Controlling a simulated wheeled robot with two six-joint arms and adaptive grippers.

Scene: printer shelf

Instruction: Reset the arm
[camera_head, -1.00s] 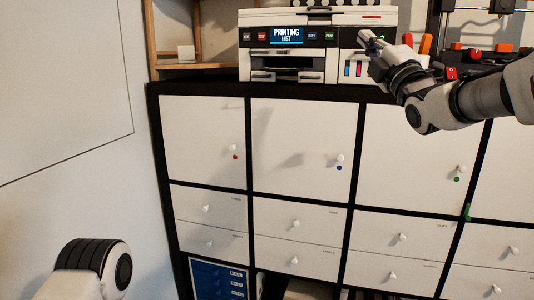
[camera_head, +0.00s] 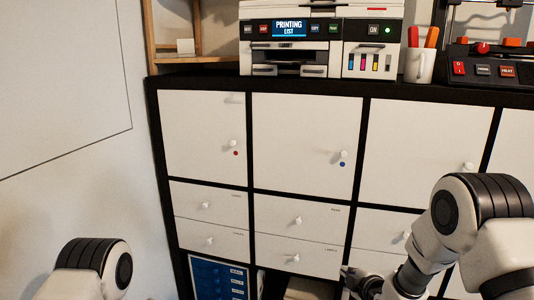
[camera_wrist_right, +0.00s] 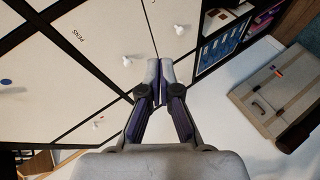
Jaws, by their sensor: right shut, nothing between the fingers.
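My right arm (camera_head: 458,225) is folded at the lower right of the head view. My right gripper (camera_head: 350,278) is low in front of the lower drawers. In the right wrist view the right gripper (camera_wrist_right: 160,72) is shut and empty, its fingertips together in front of the cabinet face. My left arm (camera_head: 92,268) shows at the lower left of the head view; its gripper is out of the picture.
A white cabinet (camera_head: 300,130) with knobbed doors and drawers fills the middle. A printer (camera_head: 315,45), a mug (camera_head: 419,66) and a red-and-black device (camera_head: 485,68) stand on top. A tan case (camera_wrist_right: 275,95) shows in the right wrist view.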

